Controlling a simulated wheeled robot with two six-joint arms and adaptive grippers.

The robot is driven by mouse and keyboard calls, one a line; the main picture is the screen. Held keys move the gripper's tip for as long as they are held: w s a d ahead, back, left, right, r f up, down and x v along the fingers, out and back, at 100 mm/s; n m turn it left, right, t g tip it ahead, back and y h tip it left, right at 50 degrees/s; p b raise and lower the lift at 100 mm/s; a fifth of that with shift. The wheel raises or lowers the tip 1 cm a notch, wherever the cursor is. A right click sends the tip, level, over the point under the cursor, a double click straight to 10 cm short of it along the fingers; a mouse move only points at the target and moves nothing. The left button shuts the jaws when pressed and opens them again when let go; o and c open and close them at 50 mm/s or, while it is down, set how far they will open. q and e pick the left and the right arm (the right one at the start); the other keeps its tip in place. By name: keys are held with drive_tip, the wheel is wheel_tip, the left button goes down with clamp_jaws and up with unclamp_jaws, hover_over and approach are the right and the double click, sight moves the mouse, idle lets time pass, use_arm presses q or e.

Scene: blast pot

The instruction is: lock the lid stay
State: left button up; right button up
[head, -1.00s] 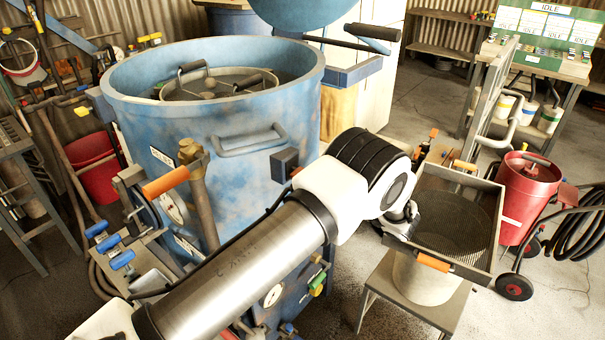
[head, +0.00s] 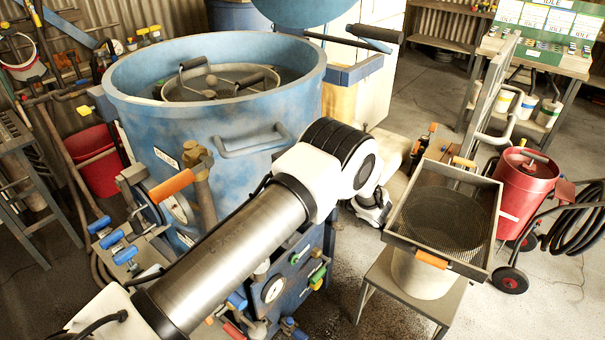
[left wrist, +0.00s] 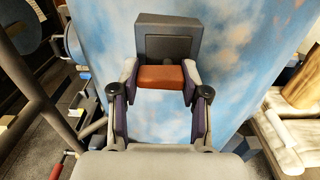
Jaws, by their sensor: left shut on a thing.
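In the left wrist view, my left gripper (left wrist: 160,75) is shut on an orange-brown grip (left wrist: 160,78), one finger on each side. The grip sits in front of a dark grey block (left wrist: 168,42) at the blue pot's wall (left wrist: 235,60). In the head view, my left arm crosses in front of the blue pot (head: 240,118), and its fingertips and the block are hidden. The raised blue lid (head: 305,10) shows at the top edge, with a dark bar (head: 345,40) below it. I cannot tell which part is the lid stay. My right gripper is not in view.
A sieve tray (head: 445,215) stands on a small stand to the right. A red wheeled canister (head: 523,190) is beyond it. An orange-handled valve (head: 172,186) and gauges sit at the pot's front left.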

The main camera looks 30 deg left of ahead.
use_arm(q)
drive_tip(key=shift+m+b, duration=0.8)
drive_tip(key=shift+r+m+b, duration=0.2)
drive_tip(key=shift+m+b, duration=0.55)
drive_tip(key=shift+m, duration=0.45)
drive_tip(key=shift+w+r+m+b, duration=0.1)
drive_tip(key=shift+m+b, duration=0.2)
drive_tip(key=shift+m, duration=0.6)
drive_tip(key=m, duration=0.2)
drive_tip(key=shift+r+m, duration=0.15)
drive_tip(key=shift+m, duration=0.25)
drive_tip(key=m, duration=0.4)
drive_tip(key=shift+w+r+m, duration=0.2)
drive_tip(key=shift+m, duration=0.1)
drive_tip(key=shift+w+m, duration=0.15)
drive_tip(key=shift+m, duration=2.15)
